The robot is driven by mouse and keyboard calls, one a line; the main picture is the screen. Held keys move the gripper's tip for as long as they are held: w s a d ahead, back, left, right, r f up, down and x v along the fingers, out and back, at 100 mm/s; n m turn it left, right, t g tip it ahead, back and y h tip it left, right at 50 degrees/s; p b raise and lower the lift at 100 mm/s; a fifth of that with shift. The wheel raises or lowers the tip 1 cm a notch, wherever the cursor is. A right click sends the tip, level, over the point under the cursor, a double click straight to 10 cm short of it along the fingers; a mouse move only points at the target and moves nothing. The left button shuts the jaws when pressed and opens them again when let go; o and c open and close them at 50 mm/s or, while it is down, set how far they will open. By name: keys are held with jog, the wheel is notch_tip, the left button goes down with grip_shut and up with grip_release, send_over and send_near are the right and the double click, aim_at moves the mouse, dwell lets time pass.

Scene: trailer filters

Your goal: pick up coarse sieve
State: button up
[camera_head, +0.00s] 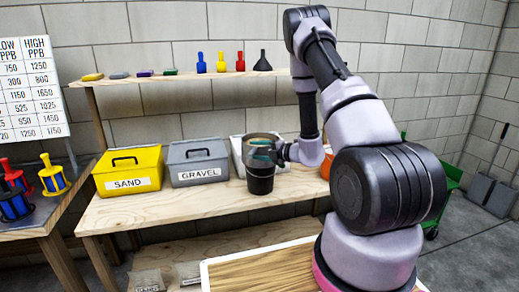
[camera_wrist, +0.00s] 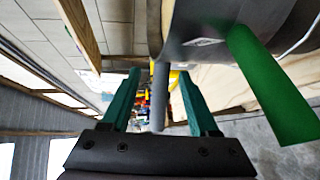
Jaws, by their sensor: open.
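In the head view, a dark round container (camera_head: 260,182) stands on the wooden bench, its rounded rim at the top. My gripper (camera_head: 266,150) is at its upper right side, partly hidden against it. In the wrist view, my gripper (camera_wrist: 158,76) has two teal fingers spread apart. A grey rod-like handle (camera_wrist: 159,105) lies between them, and I see no finger pressing on it. A grey curved body (camera_wrist: 215,38) with a small label is above. A green handle (camera_wrist: 270,88) sticks out at right. I cannot tell which piece is the coarse sieve.
A yellow SAND box (camera_head: 128,172) and a grey GRAVEL box (camera_head: 198,165) stand left of the container. A shelf (camera_head: 185,78) above holds small coloured items and funnels. Blue, red and yellow canisters (camera_head: 52,178) stand on the left table. A green cart (camera_head: 448,190) is at right.

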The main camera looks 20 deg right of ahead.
jog(key=shift+x, duration=0.95)
jog(key=shift+c, duration=0.3)
grip_shut()
jog(key=shift+r, duration=0.1)
